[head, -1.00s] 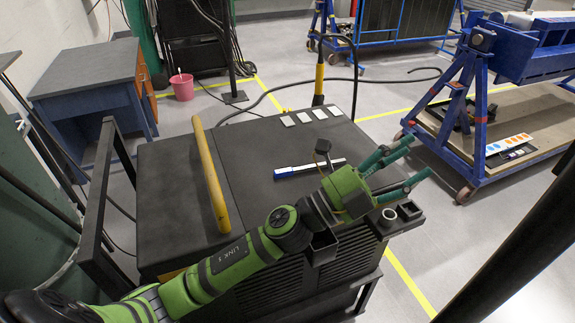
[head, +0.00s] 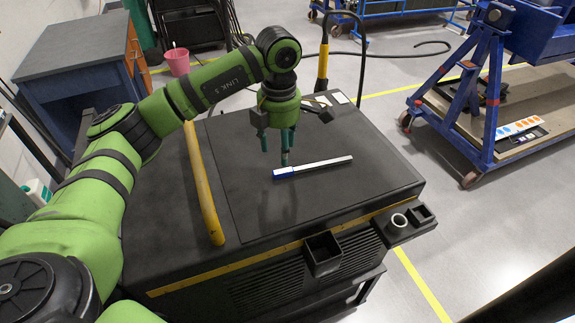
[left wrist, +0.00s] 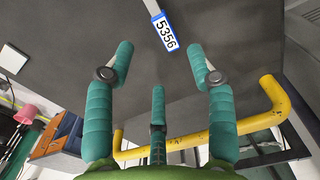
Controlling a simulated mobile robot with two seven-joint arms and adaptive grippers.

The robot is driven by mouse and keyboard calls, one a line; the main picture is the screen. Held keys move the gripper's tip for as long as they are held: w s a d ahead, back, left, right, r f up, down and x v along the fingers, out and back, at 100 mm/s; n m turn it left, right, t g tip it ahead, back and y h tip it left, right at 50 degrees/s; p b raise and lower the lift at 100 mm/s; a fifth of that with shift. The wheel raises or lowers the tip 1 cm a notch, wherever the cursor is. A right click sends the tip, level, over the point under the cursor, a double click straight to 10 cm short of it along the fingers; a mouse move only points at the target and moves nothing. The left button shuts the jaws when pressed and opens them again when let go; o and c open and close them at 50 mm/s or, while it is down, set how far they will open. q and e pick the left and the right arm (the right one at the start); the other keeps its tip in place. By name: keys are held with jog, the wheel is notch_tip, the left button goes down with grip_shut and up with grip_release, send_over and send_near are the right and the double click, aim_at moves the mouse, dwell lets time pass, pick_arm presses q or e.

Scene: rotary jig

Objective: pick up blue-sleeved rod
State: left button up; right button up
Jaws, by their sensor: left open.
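The blue-sleeved rod (head: 313,166) lies flat on the dark top of the cabinet (head: 350,195), with a blue sleeve at its left end and a white shaft to the right. In the left wrist view, the blue sleeve (left wrist: 165,35) shows the number 5356 and lies beyond the fingertips. My left gripper (head: 284,158) points down over the cabinet top, just behind the sleeve end in the head view. Its teal fingers are spread and empty in the left wrist view (left wrist: 160,65). I cannot tell whether a fingertip touches the rod. My right gripper is not in view.
A yellow bar (head: 203,185) stands along the left of the cabinet top. White cards (head: 339,97) lie at the back. An open square holder (head: 322,252) and a ring (head: 399,220) sit at the front edge. The blue wheeled stand (head: 470,105) is to the right.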

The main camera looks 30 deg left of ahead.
aim_at(280, 170)
pick_arm(q)
jog(key=f+p, duration=0.2)
jog(key=f, duration=0.1)
jog(key=f+p, duration=0.1)
jog(key=f, duration=0.1)
jog(key=shift+s+d+f, duration=0.1)
jog(key=shift+s, duration=0.2)
jog(key=shift+w+f, duration=0.1)
jog(key=shift+f, duration=0.3)
jog(key=c, duration=1.1)
